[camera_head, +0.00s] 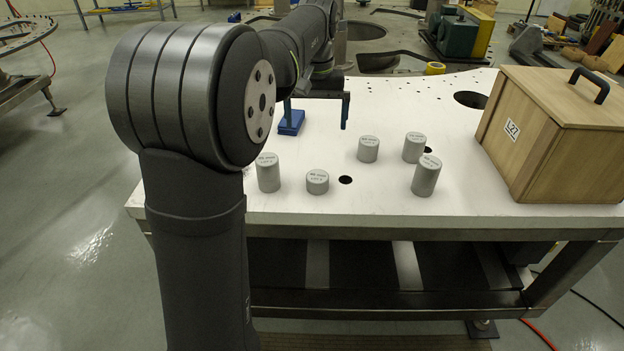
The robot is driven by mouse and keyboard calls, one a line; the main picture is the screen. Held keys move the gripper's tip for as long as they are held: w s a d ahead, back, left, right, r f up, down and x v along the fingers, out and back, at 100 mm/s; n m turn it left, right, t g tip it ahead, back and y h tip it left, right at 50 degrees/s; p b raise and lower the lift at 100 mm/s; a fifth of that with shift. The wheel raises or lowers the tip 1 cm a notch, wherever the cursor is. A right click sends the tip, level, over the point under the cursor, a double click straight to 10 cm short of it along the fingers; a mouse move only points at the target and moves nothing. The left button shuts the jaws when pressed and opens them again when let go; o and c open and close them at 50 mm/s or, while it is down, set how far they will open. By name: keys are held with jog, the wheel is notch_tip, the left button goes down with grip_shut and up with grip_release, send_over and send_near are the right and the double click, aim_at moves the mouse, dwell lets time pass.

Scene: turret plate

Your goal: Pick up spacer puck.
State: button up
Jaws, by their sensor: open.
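Several grey cylinders with small printed tops, too small to read, stand upright on the white plate (400,210). The shortest, most puck-like one (317,183) is at the front, beside a taller cylinder (268,174) on its left. A medium cylinder (368,150) stands behind it, and two more, one at the back (414,147) and a tall one in front (426,177), are to the right. I cannot tell which is the spacer puck. My gripper (317,116) points down behind the cylinders, with fingers wide apart and nothing between them. Its left finger overlaps a blue block (292,123).
A wooden box (555,135) with a black handle stands on the plate's right side. Holes (345,180) open in the plate. My arm hides the plate's left part.

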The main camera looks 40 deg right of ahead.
jog(key=shift+r, duration=0.25)
jog(key=shift+c, duration=0.2)
jog(key=c, duration=0.4)
jog(key=m+h, duration=0.3)
jog(key=m, duration=0.4)
send_near(369, 141)
jog(key=shift+t, duration=0.3)
jog(key=x, duration=0.6)
jog(key=shift+s+a+f, duration=0.15)
jog(key=shift+a+f, duration=0.1)
jog(key=shift+f, duration=0.25)
jog(key=shift+d+x, duration=0.2)
jog(key=shift+x, duration=1.2)
jog(key=shift+d+x, duration=0.2)
jog(key=shift+x, duration=1.25)
